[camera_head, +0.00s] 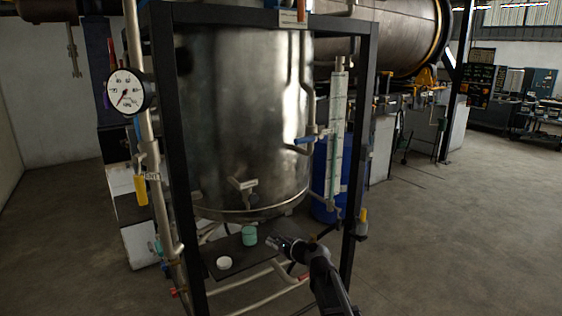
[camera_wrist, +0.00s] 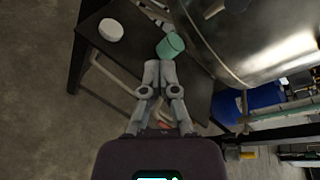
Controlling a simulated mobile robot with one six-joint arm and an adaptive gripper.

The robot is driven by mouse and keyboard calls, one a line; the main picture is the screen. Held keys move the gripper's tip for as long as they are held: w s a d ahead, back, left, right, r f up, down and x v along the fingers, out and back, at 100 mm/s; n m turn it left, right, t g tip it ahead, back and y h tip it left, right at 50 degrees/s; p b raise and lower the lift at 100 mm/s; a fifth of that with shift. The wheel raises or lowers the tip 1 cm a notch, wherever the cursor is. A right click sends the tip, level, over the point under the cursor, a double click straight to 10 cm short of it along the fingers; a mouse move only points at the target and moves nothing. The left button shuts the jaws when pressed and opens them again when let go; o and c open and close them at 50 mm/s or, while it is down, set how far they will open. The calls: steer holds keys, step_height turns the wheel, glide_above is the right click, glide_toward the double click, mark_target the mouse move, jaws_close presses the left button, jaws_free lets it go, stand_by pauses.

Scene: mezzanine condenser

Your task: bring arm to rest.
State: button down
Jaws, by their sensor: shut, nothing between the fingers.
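My gripper (camera_head: 272,240) is shut and empty, low in front of the steel tank, at the end of my dark arm. In the wrist view its fingers (camera_wrist: 158,66) are together, pointing toward a teal cup (camera_wrist: 170,45). The cup also shows in the head view (camera_head: 249,235), on a dark shelf (camera_head: 238,257) under the tank. The fingertips look close to the cup; I cannot tell whether they touch it. A round white lid-like piece (camera_head: 224,263) lies on the shelf left of the cup, also in the wrist view (camera_wrist: 111,30).
The steel tank (camera_head: 245,110) stands inside a black frame (camera_head: 178,150) with upright posts. A gauge (camera_head: 125,92) and pipes are at left. A sight tube (camera_head: 338,130) and a blue drum (camera_head: 326,165) are at right. Open floor (camera_head: 440,240) lies to the right.

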steer(key=s+d+f+n+g+h, duration=0.5)
steer(key=s+d+f+n, duration=0.2)
steer(key=s, duration=0.5)
steer(key=s+d+f+n+g+h, duration=0.5)
steer(key=s+d+f+n, duration=0.2)
steer(key=s+d+n, duration=0.4)
steer(key=shift+s+d+n+h, duration=0.4)
steer(key=shift+s+d, duration=0.5)
steer(key=shift+d, duration=0.2)
